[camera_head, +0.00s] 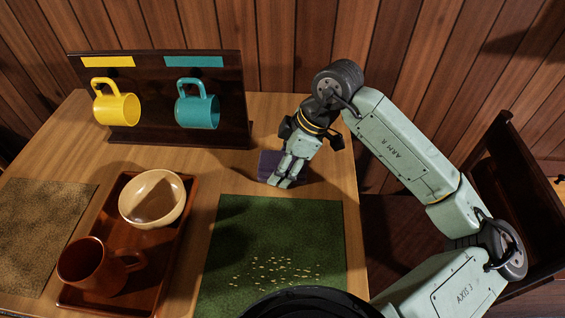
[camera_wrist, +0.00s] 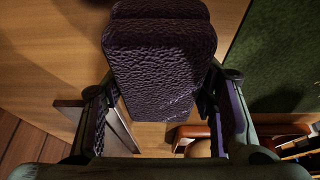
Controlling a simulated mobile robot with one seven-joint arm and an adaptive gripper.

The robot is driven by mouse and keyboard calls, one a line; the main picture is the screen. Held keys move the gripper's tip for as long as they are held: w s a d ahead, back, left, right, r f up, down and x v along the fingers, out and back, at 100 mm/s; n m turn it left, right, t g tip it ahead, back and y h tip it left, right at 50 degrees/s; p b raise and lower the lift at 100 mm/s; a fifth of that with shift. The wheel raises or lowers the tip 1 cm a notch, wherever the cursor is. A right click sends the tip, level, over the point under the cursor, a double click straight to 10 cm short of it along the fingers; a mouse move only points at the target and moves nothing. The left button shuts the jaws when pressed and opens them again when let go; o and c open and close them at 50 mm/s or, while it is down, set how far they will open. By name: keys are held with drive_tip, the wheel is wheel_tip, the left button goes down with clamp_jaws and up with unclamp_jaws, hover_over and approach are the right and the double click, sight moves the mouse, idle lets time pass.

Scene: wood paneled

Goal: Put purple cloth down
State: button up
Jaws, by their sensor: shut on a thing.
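The purple cloth (camera_head: 268,162) is at the far right of the table, behind the green mat. It is mostly hidden by my gripper (camera_head: 281,180) in the head view. In the wrist view the cloth (camera_wrist: 160,65) is a dark purple, folded, textured bundle between the two fingers of my gripper (camera_wrist: 163,108). My gripper points down and is shut on it. I cannot tell whether the cloth touches the table.
A green mat (camera_head: 275,225) with scattered crumbs lies in front. A tray (camera_head: 180,235) holds a cream bowl (camera_head: 145,205) and a brown mug (camera_head: 88,265). A dark rack (camera_head: 150,90) with a yellow mug (camera_head: 118,108) and a teal mug (camera_head: 199,110) stands behind left.

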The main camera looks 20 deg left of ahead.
drive_tip(key=shift+s+f+b, duration=0.15)
drive_tip(key=shift+f+b, duration=0.4)
drive_tip(key=shift+f, duration=0.05)
drive_tip(key=shift+c, duration=0.4)
drive_tip(key=o, duration=1.2)
drive_tip(key=shift+f, duration=0.1)
drive_tip(key=shift+c, duration=0.2)
drive_tip(key=shift+o, duration=0.2)
drive_tip(key=shift+r+p, duration=0.6)
drive_tip(key=shift+p, duration=0.05)
drive_tip(key=b+v, duration=0.1)
drive_tip(key=v, duration=1.1)
drive_tip(key=shift+r+b, duration=0.25)
drive_tip(key=shift+b, duration=0.15)
